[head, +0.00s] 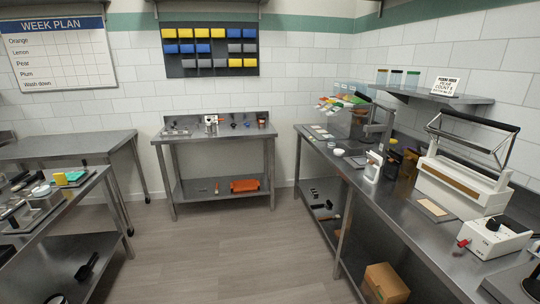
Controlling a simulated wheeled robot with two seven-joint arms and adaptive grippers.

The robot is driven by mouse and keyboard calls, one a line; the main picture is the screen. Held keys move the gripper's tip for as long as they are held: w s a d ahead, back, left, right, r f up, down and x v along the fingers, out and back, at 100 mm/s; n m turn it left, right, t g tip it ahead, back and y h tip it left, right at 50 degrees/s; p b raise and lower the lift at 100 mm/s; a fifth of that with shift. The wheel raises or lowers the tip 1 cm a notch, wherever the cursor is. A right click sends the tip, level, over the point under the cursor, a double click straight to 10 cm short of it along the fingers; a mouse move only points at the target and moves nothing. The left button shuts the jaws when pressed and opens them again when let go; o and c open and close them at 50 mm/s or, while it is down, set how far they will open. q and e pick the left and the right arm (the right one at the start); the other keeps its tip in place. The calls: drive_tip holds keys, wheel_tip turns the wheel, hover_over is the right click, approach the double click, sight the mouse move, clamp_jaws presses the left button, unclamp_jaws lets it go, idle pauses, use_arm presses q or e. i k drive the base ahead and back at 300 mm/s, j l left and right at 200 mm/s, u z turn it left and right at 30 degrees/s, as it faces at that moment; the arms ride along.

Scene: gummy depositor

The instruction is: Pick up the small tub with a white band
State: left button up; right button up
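I cannot single out the small tub with a white band; objects here are too small to read. Three small containers (396,77) stand in a row on the right wall shelf, too small for me to make out any band. A small white round item (338,152) sits on the right counter. Small items, including a white and metal device (211,123), stand on the back table. Neither of my grippers shows in the head view.
The right counter (395,213) carries a large white sealing machine (462,182) and a white box with a red knob (495,238). A cardboard box (385,283) is below. A cluttered left table (65,207) stands opposite. The floor (215,250) between is clear.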

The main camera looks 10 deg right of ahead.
sight(332, 140)
drive_tip(key=i+z, duration=0.1)
drive_tip(key=i, duration=0.7)
drive_tip(key=i+j+z, duration=0.1)
drive_tip(key=i, duration=0.7)
drive_tip(key=i+j+z, duration=0.2)
drive_tip(key=i+z, duration=0.2)
drive_tip(key=i+j+z, duration=0.35)
drive_tip(key=i, duration=0.25)
drive_tip(key=i+j+z, duration=0.4)
drive_tip(key=i+j, duration=0.05)
drive_tip(key=j, duration=0.1)
